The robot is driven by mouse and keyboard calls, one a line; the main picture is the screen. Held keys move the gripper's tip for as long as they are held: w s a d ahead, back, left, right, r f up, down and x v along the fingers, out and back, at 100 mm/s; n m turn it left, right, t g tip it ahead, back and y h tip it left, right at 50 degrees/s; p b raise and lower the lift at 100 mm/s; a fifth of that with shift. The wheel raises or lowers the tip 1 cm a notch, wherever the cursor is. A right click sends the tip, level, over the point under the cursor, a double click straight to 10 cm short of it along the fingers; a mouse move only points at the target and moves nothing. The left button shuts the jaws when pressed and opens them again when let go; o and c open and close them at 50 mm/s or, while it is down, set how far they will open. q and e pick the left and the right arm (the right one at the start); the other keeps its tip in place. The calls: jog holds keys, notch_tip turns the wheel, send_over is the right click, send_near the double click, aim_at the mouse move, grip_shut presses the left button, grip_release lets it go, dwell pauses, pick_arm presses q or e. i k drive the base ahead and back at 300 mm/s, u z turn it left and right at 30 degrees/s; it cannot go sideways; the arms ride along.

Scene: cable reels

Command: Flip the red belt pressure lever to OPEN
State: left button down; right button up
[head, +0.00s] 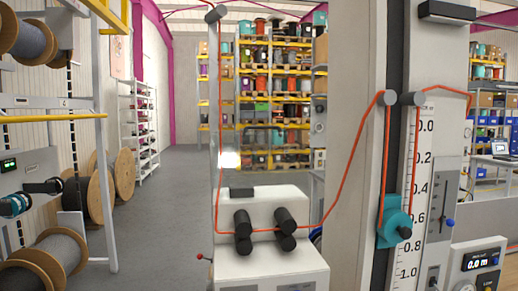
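A small lever with a red knob (200,256) sticks out from the left side of a white machine housing (268,262), low in the head view. Its short rod points left and slightly up from the housing. No OPEN marking can be read beside it. On the housing, black rollers (264,231) stand in two pairs, and an orange-red cable (337,196) runs between the upper and lower ones. Whether the rollers press on the cable cannot be told. Neither of my grippers is in view, and nothing touches the lever.
Right of the housing stands a grey post with a numbered scale (421,190), a teal pulley block (394,228) and a blue-knobbed slider (449,222). A display box (482,262) is at bottom right. Large cable reels (62,262) line the left. Grey floor (165,215) between is clear.

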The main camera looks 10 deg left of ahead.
aim_at(200, 257)
jog(key=z, duration=1.25)
jog(key=i, duration=0.15)
jog(key=u, duration=3.1)
jog(key=i, duration=3.6)
jog(key=z, duration=1.15)
jog(key=i, duration=0.25)
jog(key=z, duration=2.55)
